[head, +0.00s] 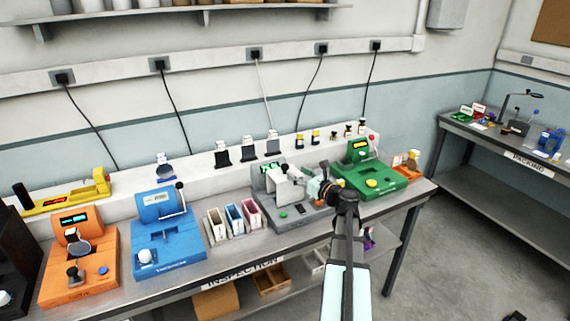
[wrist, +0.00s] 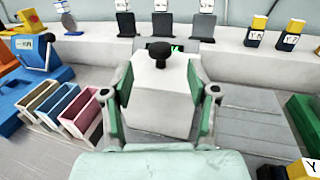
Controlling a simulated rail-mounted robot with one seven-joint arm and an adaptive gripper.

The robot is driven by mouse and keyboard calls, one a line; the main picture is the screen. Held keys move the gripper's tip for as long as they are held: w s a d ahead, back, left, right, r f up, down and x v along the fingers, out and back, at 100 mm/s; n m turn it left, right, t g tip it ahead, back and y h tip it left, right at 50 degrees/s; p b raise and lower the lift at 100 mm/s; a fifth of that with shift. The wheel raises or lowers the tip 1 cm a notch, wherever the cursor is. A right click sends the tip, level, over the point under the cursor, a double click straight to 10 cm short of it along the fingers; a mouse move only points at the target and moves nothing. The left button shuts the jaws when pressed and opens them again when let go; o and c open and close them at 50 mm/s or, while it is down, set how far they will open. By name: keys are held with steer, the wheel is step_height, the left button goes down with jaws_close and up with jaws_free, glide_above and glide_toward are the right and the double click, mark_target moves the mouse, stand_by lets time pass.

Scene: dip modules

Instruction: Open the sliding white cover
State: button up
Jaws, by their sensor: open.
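My gripper (wrist: 165,78) is open, with one green-padded finger on each side of the cover. I cannot tell whether the fingers touch it. In the head view my gripper (head: 308,186) is just right of the cover and partly hides the module. A small green display (wrist: 174,48) shows behind the cover.
Blue, brown and pink bins (head: 235,218) stand left of the grey module. A blue module (head: 168,245) and an orange module (head: 78,268) are farther left. A green module (head: 372,180) stands close on the right. A raised ledge with small holders runs behind.

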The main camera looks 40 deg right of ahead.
mark_target(288, 167)
steer(key=w+p, duration=0.1)
steer(key=w, duration=0.3)
steer(key=w+p, duration=0.1)
steer(key=w, duration=0.2)
steer(key=shift+w+a, duration=0.2)
steer(key=shift+w, duration=0.2)
jaws_close()
